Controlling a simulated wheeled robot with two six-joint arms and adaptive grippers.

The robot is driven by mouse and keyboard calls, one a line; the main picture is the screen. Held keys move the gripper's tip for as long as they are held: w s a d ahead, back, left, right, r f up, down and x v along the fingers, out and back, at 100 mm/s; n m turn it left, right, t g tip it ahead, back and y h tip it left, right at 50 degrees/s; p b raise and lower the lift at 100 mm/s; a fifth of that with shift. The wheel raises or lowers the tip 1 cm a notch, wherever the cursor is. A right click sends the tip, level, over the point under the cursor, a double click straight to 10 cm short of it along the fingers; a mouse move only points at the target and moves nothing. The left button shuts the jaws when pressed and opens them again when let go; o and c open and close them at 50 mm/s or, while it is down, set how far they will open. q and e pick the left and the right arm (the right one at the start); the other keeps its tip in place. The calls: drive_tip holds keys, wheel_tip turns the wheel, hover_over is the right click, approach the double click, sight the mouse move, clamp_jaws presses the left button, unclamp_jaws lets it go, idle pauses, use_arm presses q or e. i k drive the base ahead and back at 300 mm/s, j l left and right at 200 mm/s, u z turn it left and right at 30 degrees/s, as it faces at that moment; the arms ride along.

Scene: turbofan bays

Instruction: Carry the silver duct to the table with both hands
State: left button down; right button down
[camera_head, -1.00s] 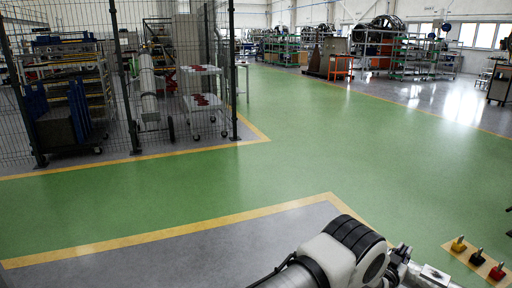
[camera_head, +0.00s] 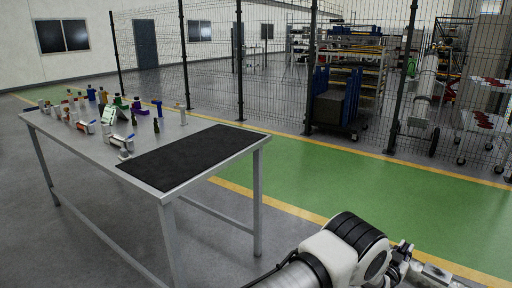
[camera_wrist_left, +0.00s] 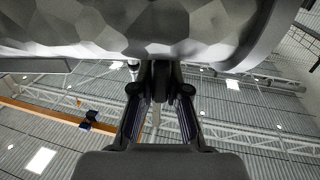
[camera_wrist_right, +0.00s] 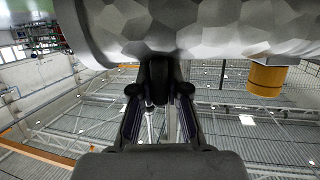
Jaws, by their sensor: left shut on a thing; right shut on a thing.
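The silver duct (camera_wrist_left: 150,25) spans the top of the left wrist view as a faceted metal surface. It also spans the top of the right wrist view (camera_wrist_right: 215,28), where a yellow cylinder (camera_wrist_right: 267,80) hangs below it. My left gripper (camera_wrist_left: 160,75) is shut on the duct, and my right gripper (camera_wrist_right: 160,75) is shut on it too; the contact points are partly hidden. In the head view my left gripper (camera_head: 405,262) is low at the right. The grey table (camera_head: 150,143) stands at the left, apart from it. A black mat (camera_head: 195,156) covers its near right part.
Several small bottles and coloured items (camera_head: 110,112) crowd the table's far left part. A wire mesh fence (camera_head: 275,70) runs behind it, with a blue-panelled cart (camera_head: 338,100) beyond. The green floor lane (camera_head: 335,178) is clear.

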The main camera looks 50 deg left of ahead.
sight(198, 148)
drive_tip(key=u, duration=1.6)
